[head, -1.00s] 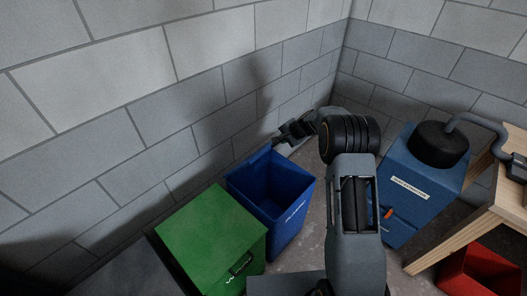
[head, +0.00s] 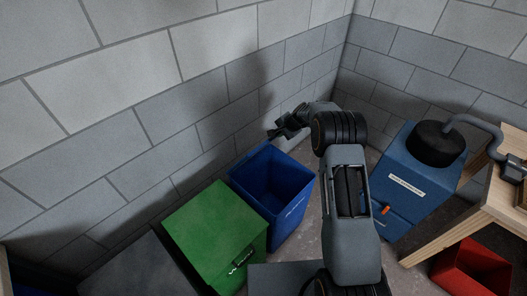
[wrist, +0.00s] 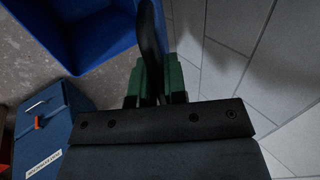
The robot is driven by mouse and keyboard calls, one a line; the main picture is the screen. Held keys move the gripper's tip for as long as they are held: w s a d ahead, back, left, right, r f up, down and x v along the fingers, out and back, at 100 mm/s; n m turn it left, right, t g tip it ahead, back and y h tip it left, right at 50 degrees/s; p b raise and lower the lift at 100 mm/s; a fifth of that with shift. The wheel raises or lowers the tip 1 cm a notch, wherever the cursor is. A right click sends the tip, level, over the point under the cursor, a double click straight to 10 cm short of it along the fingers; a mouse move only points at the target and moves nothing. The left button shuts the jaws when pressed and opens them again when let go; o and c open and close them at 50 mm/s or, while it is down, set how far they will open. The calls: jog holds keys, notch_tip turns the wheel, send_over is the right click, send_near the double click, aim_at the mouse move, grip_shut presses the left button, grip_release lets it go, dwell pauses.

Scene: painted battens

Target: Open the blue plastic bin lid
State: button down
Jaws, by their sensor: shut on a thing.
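The blue plastic bin (head: 291,208) stands by the left wall with its top open, and I see into its empty-looking inside. It also shows in the wrist view (wrist: 95,42) at the upper left. My gripper (head: 275,134) is at the bin's far rim, close to the wall. In the wrist view my gripper (wrist: 150,75) has its green pads closed around a dark upright piece, which looks like the lid's handle. The lid panel is hard to make out; it seems to be edge-on or hidden near the wall behind the opening.
A green bin (head: 212,225) with a shut lid stands in front of the blue one, and a grey box (head: 140,268) beyond that. A blue cabinet (head: 405,185), a wooden table (head: 480,218) and a red bin (head: 470,270) are at right. The wall is close behind my gripper.

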jog(key=w+a+r+g+h+p, duration=0.1)
jog(key=w+a+r, duration=0.2)
jog(key=w+a, duration=0.1)
jog(key=shift+w+a+r+p, duration=0.3)
jog(key=shift+w+a, duration=0.1)
jog(key=shift+w, duration=0.2)
jog(key=c, duration=1.4)
grip_release()
jog(key=v, duration=0.8)
